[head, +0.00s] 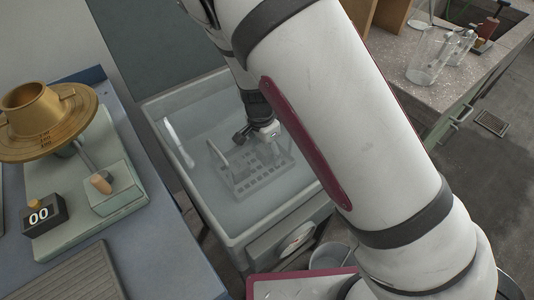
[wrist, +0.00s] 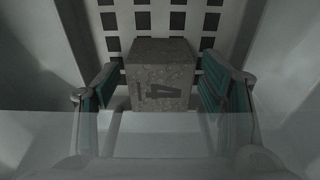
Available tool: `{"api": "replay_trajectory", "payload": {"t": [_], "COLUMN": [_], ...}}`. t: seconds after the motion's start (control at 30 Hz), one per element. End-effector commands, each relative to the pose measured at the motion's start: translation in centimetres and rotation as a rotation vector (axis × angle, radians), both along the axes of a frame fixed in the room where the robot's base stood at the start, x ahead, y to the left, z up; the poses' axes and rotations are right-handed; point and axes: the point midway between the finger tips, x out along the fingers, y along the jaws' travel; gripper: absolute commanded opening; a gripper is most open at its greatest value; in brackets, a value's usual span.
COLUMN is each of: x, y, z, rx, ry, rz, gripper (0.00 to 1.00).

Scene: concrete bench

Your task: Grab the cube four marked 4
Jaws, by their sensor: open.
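The cube (wrist: 160,62) is a speckled grey-brown block with a dark 4 on its face, turned sideways in the wrist view. My gripper (wrist: 159,90) is open, with one teal-padded finger on each side of the cube. A gap shows on the left; on the right the finger looks close, and I cannot tell whether it touches. In the head view my gripper (head: 258,134) reaches down into a pale tub (head: 184,188), over the grey rack (head: 258,178). I cannot make out the cube there.
The tub walls rise around my gripper. A white object (head: 180,143) leans inside at the left. A blue bench (head: 160,262) at left holds a brass funnel-like piece (head: 42,108) and a counter box (head: 42,215). A stone bench (head: 480,75) with clear glassware (head: 428,55) stands at right.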

Motion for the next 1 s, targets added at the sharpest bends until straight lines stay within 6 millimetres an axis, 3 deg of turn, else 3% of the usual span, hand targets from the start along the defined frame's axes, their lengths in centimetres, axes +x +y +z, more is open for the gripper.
{"api": "replay_trajectory", "payload": {"t": [0.23, 0.5, 0.83, 1.0], "x": [0.0, 0.0, 0.1, 0.1], "y": [0.0, 0.0, 0.0, 0.1], "z": [-0.2, -0.2, 0.1, 1.6], "rx": [0.000, 0.000, 0.001, 0.002], "ry": [-0.001, -0.001, -0.002, -0.003], "rz": [0.001, 0.001, 0.000, 0.000], "gripper": [0.62, 0.03, 0.03, 0.03]}}
